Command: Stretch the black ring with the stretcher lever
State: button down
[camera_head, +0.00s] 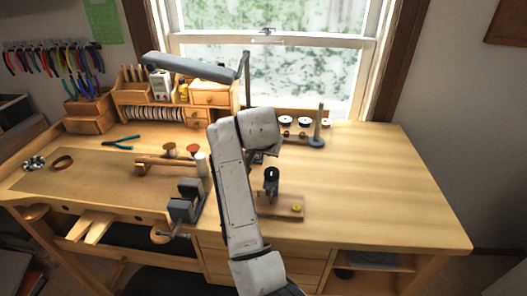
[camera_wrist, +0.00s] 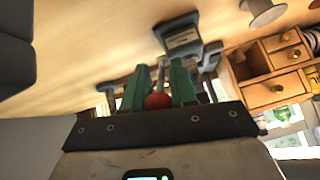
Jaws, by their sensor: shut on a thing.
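The stretcher (camera_head: 271,188) is a dark upright post on a flat wooden base (camera_head: 284,209), right of my arm in the head view. A black ring (camera_head: 272,173) appears to sit at its top; it is too small to tell how it fits. In the wrist view, my gripper (camera_wrist: 158,88) has green fingers shut on a round red knob (camera_wrist: 157,102), which seems to be the end of the stretcher lever. The rest of the lever is hidden. In the head view, my gripper is mostly hidden behind my arm, just above the stretcher.
A dark vise (camera_head: 186,200) stands left of my arm. A wooden drawer organizer (camera_head: 210,95) and a lamp (camera_head: 190,66) are behind. The bench's right side is clear.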

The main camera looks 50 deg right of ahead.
jog(key=shift+s+a+f, duration=0.1)
jog(key=shift+a+f, duration=0.05)
jog(key=shift+f, duration=0.35)
jog(key=shift+s+a+f, duration=0.15)
jog(key=shift+a+f, duration=0.05)
jog(key=shift+f, duration=0.15)
jog(key=c, duration=1)
grip_release()
jog(key=shift+r, duration=0.1)
jog(key=shift+o, duration=0.2)
jog(key=v, duration=1)
jog(key=shift+s+a+b, duration=0.3)
jog(key=shift+b, duration=0.15)
jog(key=shift+r, duration=0.1)
